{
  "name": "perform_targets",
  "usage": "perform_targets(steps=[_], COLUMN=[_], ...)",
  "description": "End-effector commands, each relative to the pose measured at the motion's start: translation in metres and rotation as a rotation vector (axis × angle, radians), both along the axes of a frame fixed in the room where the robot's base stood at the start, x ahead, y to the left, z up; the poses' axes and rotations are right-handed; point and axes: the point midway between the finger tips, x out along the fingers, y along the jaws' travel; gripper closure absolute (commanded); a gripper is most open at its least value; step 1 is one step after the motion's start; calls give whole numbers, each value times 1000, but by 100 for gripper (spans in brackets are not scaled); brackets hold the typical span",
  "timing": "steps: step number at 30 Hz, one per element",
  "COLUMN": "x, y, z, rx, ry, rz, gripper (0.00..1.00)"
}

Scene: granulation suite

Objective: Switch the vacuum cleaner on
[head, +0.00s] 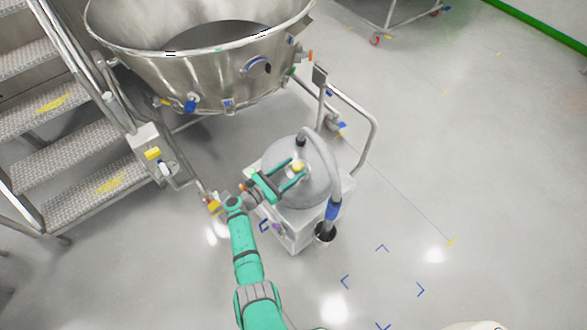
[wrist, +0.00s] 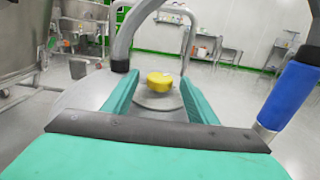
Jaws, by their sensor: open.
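The vacuum cleaner (head: 322,190) is a grey-white unit with a round domed lid, a curved grey hose with a blue cuff, and a push handle. A yellow knob (head: 298,166) sits on top of the lid; it also shows in the wrist view (wrist: 160,82). My gripper (head: 292,175) is over the lid with its green fingers apart. In the wrist view, my gripper (wrist: 160,95) is open and empty, with the knob centred between or just beyond the fingertips. I cannot tell whether a finger touches the knob.
A large steel bowl (head: 200,70) on a wheeled frame stands behind the vacuum cleaner. Metal steps (head: 75,150) with a rail are at the left. The hose's blue cuff (wrist: 290,95) is close at right in the wrist view. The floor at right is clear.

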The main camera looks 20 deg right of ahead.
Motion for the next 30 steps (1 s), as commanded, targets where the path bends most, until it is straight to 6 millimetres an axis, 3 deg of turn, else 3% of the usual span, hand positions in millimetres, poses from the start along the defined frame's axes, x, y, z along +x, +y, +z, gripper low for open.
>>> perform_targets(steps=[9, 15, 20, 30], x=[-22, -33, -37, -37], y=[55, 79, 90, 93], z=[-1, -1, -1, -1], rx=[0, 1, 1, 1], ry=[1, 0, 0, 0], rz=[5, 2, 3, 4], gripper=[47, 47, 47, 47])
